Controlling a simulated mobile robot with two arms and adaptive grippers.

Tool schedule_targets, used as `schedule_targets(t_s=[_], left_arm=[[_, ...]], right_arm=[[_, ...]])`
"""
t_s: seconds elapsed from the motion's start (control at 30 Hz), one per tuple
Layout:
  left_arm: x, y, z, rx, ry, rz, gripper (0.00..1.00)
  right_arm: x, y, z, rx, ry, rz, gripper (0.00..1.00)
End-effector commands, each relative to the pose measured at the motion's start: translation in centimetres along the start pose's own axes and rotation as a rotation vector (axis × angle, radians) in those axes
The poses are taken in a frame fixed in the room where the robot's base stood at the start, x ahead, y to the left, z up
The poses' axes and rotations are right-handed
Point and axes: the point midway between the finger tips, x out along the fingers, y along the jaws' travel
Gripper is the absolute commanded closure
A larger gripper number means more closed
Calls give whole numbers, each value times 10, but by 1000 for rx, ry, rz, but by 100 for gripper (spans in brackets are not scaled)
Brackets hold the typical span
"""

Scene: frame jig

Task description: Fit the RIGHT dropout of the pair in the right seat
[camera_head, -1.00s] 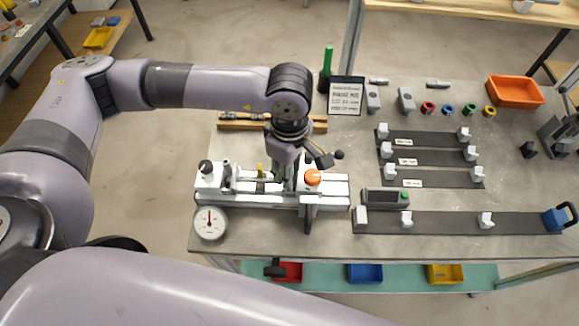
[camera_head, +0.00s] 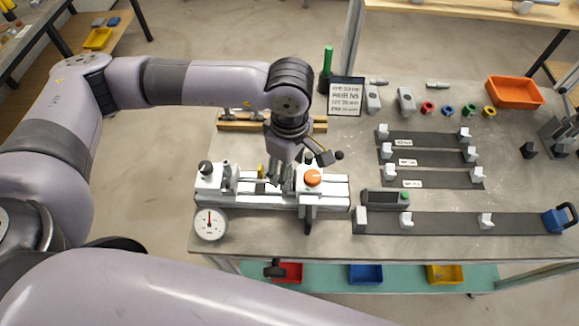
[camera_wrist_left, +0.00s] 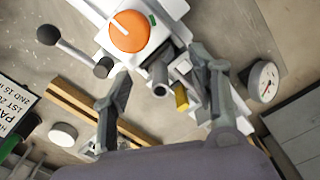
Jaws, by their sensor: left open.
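The white frame jig (camera_head: 330,192) stands on the near left of the bench, with an orange knob (camera_head: 313,177) on its right part. My left gripper (camera_head: 275,180) is over the middle of the jig, left of the orange knob. I see nothing clearly held. The right seat is not clearly identifiable. My right gripper is out of view.
A round dial gauge (camera_head: 209,223) lies at the jig's front left. A sign (camera_head: 346,95) stands behind it, beside a green-topped post (camera_head: 327,68). Dark racks (camera_head: 430,158) and an orange bin (camera_head: 515,92) are to the right. Bare bench shows between jig and racks.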

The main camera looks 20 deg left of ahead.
Motion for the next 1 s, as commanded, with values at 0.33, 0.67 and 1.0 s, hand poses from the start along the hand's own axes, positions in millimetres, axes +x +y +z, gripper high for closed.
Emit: schedule_targets(t_s=[0.33,0.67,1.0], left_arm=[[-72,1,0,0,0,5,46],[-109,0,0,0,0,1,46],[-110,0,0,0,0,0,46]], right_arm=[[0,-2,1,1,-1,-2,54],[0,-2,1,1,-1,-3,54],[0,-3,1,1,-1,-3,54]])
